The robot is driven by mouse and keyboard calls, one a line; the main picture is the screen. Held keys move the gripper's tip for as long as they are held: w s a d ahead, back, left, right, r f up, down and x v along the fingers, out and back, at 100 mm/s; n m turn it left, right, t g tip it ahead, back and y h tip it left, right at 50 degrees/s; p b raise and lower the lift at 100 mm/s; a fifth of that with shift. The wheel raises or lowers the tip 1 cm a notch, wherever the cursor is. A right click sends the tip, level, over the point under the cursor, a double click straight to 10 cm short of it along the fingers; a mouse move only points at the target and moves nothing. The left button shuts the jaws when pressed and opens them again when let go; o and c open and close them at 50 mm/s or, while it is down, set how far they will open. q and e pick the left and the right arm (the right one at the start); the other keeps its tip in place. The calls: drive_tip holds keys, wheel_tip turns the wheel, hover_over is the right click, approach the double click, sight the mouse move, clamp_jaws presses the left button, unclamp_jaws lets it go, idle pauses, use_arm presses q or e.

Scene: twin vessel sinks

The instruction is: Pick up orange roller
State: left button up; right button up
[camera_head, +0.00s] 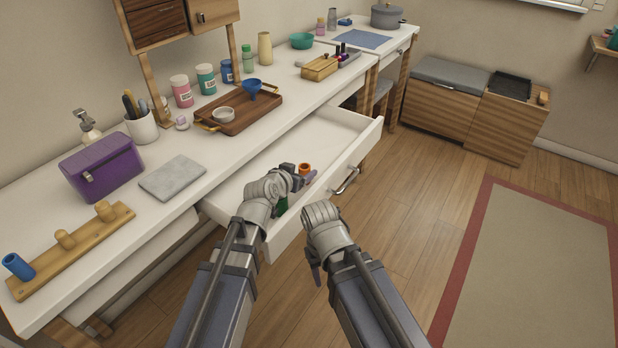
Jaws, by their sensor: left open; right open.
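The orange roller (305,168) shows as a small orange cylinder in the open white drawer (345,126), just past my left gripper. My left gripper (297,178) is open over the drawer, with its fingers close beside the roller. I cannot tell whether they touch it, and part of the roller is hidden behind the fingers. My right gripper (314,268) is open and empty, lower down in front of the drawer, outside it.
A green item (281,206) lies in the drawer, partly hidden by my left arm. A wooden peg rack (80,248) with a blue roller (18,266) stands on the counter at the left. A purple box (102,167) and a wooden tray (240,116) stand behind.

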use_arm(q)
drive_tip(key=shift+w+d+f, duration=0.25)
drive_tip(key=shift+w+f, duration=0.05)
drive_tip(key=shift+w, duration=0.25)
drive_tip(key=shift+c, duration=0.2)
clamp_jaws()
